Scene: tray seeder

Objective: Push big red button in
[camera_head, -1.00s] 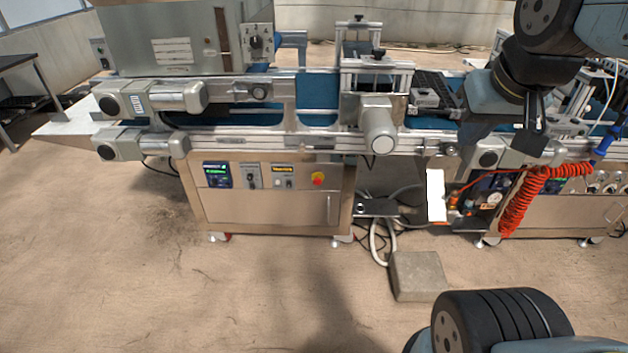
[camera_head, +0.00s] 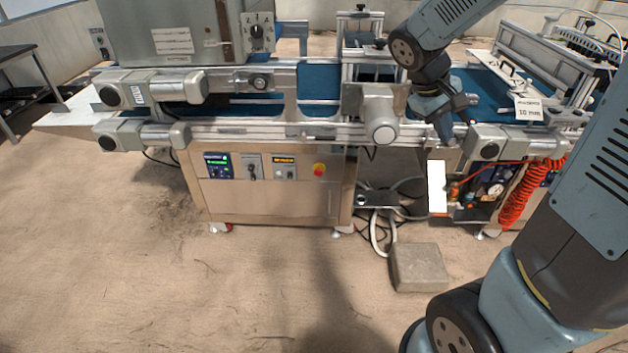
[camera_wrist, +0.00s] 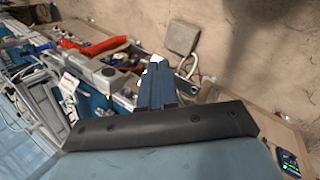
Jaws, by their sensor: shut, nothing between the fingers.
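The red button (camera_head: 319,170) is a round red knob with yellow around its base. It sits at the right of the control strip on the steel cabinet front (camera_head: 270,202). My gripper (camera_head: 445,138) hangs to the right of the button and higher in the head view, near the right-hand conveyor part, apart from the button. Its fingers are shut and empty and point down. In the wrist view the closed fingers (camera_wrist: 158,64) point up the picture. The button cannot be made out in that view.
Conveyor frame (camera_head: 260,132) and a motor cylinder (camera_head: 381,118) jut out above the cabinet. An orange coiled hose (camera_head: 517,190) hangs at right. A stone block (camera_head: 420,267) and loose white cables lie on the floor. The floor before the cabinet is clear.

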